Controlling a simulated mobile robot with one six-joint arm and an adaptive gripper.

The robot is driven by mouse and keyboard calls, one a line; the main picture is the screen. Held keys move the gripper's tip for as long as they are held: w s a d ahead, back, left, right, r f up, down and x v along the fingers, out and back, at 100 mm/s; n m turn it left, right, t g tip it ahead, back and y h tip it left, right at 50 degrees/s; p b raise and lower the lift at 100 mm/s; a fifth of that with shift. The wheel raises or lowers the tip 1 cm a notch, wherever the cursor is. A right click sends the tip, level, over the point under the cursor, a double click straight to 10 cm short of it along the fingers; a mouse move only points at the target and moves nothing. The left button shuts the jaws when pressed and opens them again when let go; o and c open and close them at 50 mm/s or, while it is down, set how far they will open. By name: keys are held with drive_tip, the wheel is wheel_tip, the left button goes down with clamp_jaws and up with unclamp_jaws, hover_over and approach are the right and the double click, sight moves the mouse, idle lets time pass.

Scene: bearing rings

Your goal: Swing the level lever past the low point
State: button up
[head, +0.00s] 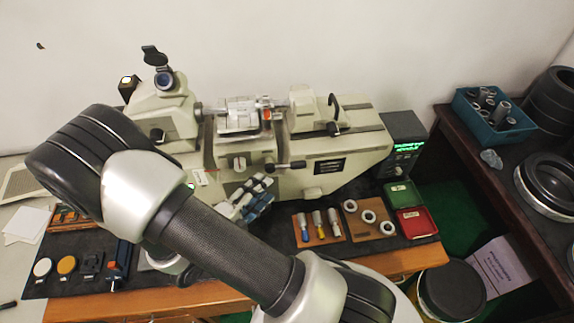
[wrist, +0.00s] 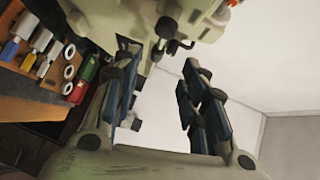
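A pale grey measuring machine (head: 345,152) stands at the back of the bench. A short lever with a dark end (head: 291,165) sticks out to the right from its front; I take this to be the level lever. A dark lever-like part (wrist: 168,28) at the top of the wrist view is probably the same one. My gripper (head: 262,185) is just below and left of the lever in the head view. In the wrist view my gripper (wrist: 155,80) is open, its blue-padded fingers wide apart with nothing between them. The lever is beyond the fingertips, and no contact shows.
A brown board with several coloured-handled tools (head: 318,227) and a board of white rings (head: 368,217) lie right of my gripper. Green (head: 401,195) and red (head: 416,222) trays are farther right. A display box (head: 403,140) stands at the machine's right end.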

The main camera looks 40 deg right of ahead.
sight(287, 167)
drive_tip(key=x, duration=1.2)
drive_tip(key=shift+d+b, duration=0.2)
drive_tip(key=shift+b, duration=0.1)
drive_tip(key=shift+w, duration=0.1)
drive_tip(key=shift+c, duration=0.5)
clamp_jaws()
